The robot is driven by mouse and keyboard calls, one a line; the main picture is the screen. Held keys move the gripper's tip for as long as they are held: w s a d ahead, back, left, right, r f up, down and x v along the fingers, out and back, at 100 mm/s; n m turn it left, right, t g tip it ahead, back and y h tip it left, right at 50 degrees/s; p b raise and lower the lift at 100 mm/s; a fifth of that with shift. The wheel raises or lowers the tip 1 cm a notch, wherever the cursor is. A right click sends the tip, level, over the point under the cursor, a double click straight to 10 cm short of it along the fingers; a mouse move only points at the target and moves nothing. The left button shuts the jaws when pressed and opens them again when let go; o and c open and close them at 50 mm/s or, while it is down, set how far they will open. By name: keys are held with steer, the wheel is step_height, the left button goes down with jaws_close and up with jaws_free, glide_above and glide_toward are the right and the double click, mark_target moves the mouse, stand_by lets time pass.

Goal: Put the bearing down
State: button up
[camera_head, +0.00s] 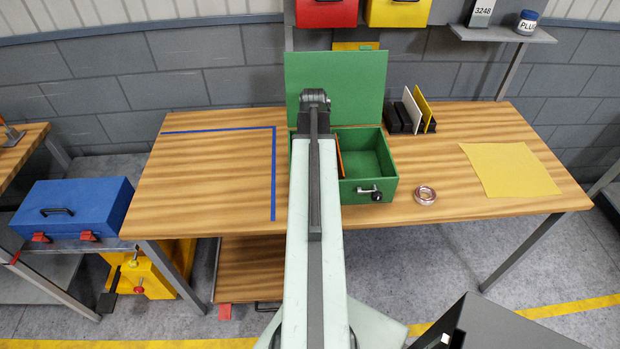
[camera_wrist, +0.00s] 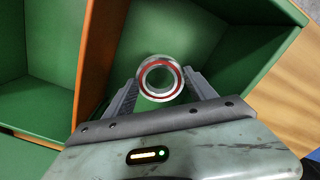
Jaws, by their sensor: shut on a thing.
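In the wrist view my gripper (camera_wrist: 159,86) is shut on a bearing (camera_wrist: 144,75), a silver ring with a red inner band. The bearing is over a compartment of the green box (camera_wrist: 233,55), beside the orange divider (camera_wrist: 97,55); its height above the floor of the box is hard to tell. In the head view the open green box (camera_head: 372,189) stands on the workbench, and my arm hides its left part, my gripper and the held bearing. A second ring-shaped bearing (camera_head: 424,195) lies on the bench right of the box.
The box's raised lid (camera_head: 340,75) stands at the back. Right of it is a dark rack (camera_head: 396,117) with upright plates, then a yellow sheet (camera_head: 510,170). Blue tape (camera_head: 274,175) marks the clear left part of the wooden bench (camera_head: 215,180). A blue toolbox (camera_head: 72,207) sits far left.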

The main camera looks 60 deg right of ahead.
step_height(320, 180, down, 4)
steer(key=b, duration=0.3)
steer(key=shift+b, duration=0.4)
steer(key=shift+r, duration=0.25)
steer(key=shift+f, duration=0.15)
steer(key=o, duration=1.7)
step_height(320, 180, up, 12)
steer(key=p, duration=1.2)
steer(key=shift+r+p, duration=0.2)
steer(key=shift+p, duration=0.1)
